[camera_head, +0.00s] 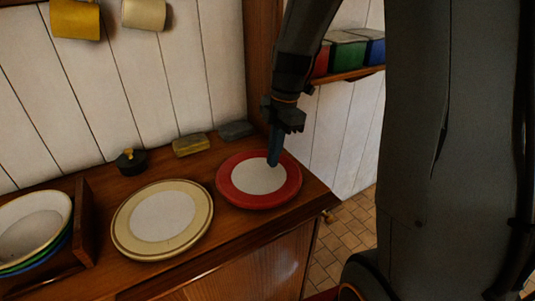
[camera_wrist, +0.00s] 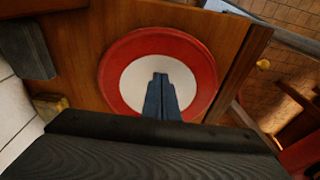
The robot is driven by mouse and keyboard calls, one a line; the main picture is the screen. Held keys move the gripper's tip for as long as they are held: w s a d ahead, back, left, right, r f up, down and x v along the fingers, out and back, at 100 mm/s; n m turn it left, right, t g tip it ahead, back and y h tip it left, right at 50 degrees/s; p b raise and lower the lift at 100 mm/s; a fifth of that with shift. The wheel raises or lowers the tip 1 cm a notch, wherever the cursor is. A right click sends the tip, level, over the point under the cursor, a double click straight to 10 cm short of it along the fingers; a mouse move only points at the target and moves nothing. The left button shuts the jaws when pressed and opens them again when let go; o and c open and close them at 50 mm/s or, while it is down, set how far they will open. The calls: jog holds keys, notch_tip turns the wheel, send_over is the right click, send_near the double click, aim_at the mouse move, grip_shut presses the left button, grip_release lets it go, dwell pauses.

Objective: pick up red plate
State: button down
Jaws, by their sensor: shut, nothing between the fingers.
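The red plate (camera_head: 233,188) has a wide red rim and a white centre and lies flat on the wooden counter near its right end. My gripper (camera_head: 273,160) points down over the plate's upper right part, with its blue fingers together and nothing between them. In the wrist view the red plate (camera_wrist: 117,65) fills the middle. The fingertips (camera_wrist: 160,76) show in front of its white centre. I cannot tell whether the tips touch the plate.
A cream plate (camera_head: 162,219) lies left of the red plate. Stacked bowls (camera_head: 35,225) sit in a wooden rack farther left. A yellow sponge (camera_head: 191,145), a grey block (camera_head: 236,130) and a black pot (camera_head: 131,161) stand along the wall. A shelf with coloured tins (camera_head: 345,54) is at upper right.

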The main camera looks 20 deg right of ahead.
jog(key=p, duration=0.3)
send_near(243, 182)
jog(key=f, duration=0.1)
jog(key=a+f, duration=0.1)
jog(key=f, duration=0.1)
jog(key=a+f, duration=0.1)
jog(key=f, duration=0.1)
jog(key=shift+w+f, duration=0.15)
jog(key=shift+f, duration=0.8)
jog(key=shift+s+d+f, duration=0.1)
jog(key=shift+s, duration=0.1)
jog(key=shift+d, duration=0.25)
jog(key=d, duration=0.2)
jog(key=w+d+b, duration=0.1)
jog(key=d, duration=0.5)
jog(key=shift+w+d+f, duration=0.1)
jog(key=shift+w, duration=0.2)
jog(key=shift+w+d+r+p, duration=0.15)
jog(key=shift+r+p, duration=0.35)
jog(key=shift+r, duration=0.3)
